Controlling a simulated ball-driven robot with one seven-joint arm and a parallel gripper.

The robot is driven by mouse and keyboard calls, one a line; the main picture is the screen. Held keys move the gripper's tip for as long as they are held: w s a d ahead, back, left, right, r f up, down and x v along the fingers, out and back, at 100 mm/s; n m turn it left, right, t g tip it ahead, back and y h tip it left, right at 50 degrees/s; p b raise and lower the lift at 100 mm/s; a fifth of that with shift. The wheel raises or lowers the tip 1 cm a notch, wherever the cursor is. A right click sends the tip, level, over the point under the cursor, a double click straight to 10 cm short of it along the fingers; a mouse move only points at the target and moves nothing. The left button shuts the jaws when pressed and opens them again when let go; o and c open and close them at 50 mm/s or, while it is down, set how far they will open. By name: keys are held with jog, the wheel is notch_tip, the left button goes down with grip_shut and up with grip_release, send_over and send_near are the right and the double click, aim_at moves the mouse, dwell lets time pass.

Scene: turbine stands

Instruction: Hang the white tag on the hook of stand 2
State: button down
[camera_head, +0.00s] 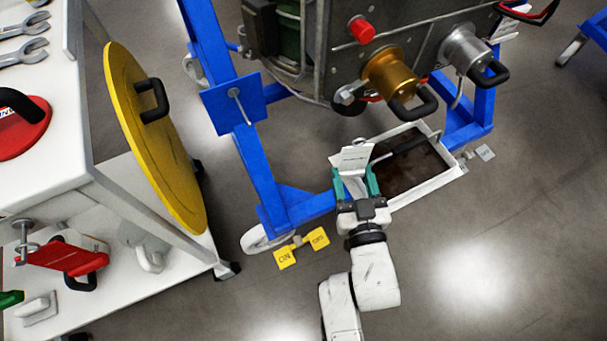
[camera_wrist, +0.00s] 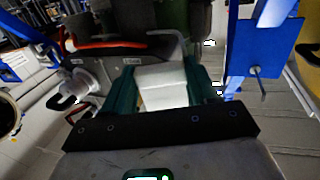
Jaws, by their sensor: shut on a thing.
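A white tag (camera_head: 351,158) with small dark print stands up between the teal fingers of my gripper (camera_head: 356,187). My gripper is shut on it, and the tag (camera_wrist: 163,84) also shows between the fingers (camera_wrist: 165,97) in the wrist view. A blue plate (camera_head: 217,110) with a thin metal peg or hook (camera_head: 238,102) is on the blue stand frame (camera_head: 258,175), left of my gripper and apart from the tag. The plate (camera_wrist: 262,50) is at the upper right in the wrist view. No stand number is readable.
A white-rimmed tray (camera_head: 437,180) with a dark inside lies just right of my gripper. The turbine (camera_head: 400,35) with gold and silver capped ports is above. Yellow floor tags (camera_head: 285,258) lie by a caster. A white cart (camera_head: 100,185) with a yellow disc (camera_head: 130,110) stands left.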

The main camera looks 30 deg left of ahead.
jog(key=s+a+n+g+y+b, duration=0.1)
jog(key=s+a+g+y, duration=0.1)
jog(key=a, duration=0.7)
jog(key=s+a+n+g+y+b, duration=0.2)
jog(key=s+a, duration=0.1)
jog(key=a, duration=0.7)
jog(key=shift+f+n, duration=0.2)
jog(key=shift+n, duration=0.1)
jog(key=shift+w+a+b, duration=0.3)
jog(key=shift+a+b, duration=0.15)
jog(key=shift+b, duration=0.15)
dwell(0.4)
jog(key=shift+c, duration=0.3)
grip_release()
jog(key=p+v, duration=0.3)
jog(key=v, duration=0.4)
dwell(0.6)
dwell(0.4)
